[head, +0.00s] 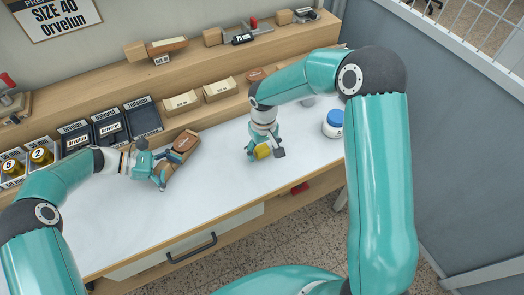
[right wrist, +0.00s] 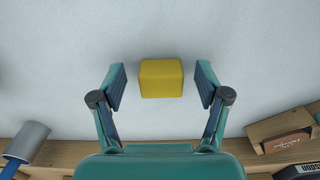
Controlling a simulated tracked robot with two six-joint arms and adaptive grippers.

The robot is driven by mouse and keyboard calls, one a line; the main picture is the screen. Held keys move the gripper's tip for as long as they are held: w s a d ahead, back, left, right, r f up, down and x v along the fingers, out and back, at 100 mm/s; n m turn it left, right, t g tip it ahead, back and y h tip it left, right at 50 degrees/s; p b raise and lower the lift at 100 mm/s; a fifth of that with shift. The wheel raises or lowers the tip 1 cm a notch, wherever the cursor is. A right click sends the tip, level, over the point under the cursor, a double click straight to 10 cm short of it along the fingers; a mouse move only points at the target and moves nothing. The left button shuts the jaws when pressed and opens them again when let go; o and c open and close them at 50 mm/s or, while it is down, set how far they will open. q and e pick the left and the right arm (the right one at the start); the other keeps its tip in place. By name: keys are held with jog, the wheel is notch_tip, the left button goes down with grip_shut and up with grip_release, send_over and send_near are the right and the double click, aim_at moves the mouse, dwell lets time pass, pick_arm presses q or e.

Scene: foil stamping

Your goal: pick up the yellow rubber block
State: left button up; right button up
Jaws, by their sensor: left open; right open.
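The yellow rubber block (head: 262,152) lies on the white table top in the head view, partly hidden by my right gripper (head: 265,155). In the right wrist view the yellow block (right wrist: 161,78) sits between the two open fingers of my right gripper (right wrist: 160,88), with a gap on each side. The right gripper points down over it and touches neither side. My left gripper (head: 160,178) is open at the left of the table, beside a brown wooden block (head: 178,152) with an oval label. I cannot tell whether it touches that block.
Dark trays (head: 108,126) and small wooden boxes (head: 181,102) line the back shelf. The table is clear between my grippers and in front of the right one.

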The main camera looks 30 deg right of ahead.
aim_at(263, 150)
jog(key=shift+f, duration=0.1)
jog(key=c, duration=1.3)
notch_tip(263, 150, up, 10)
jog(key=shift+c, duration=0.2)
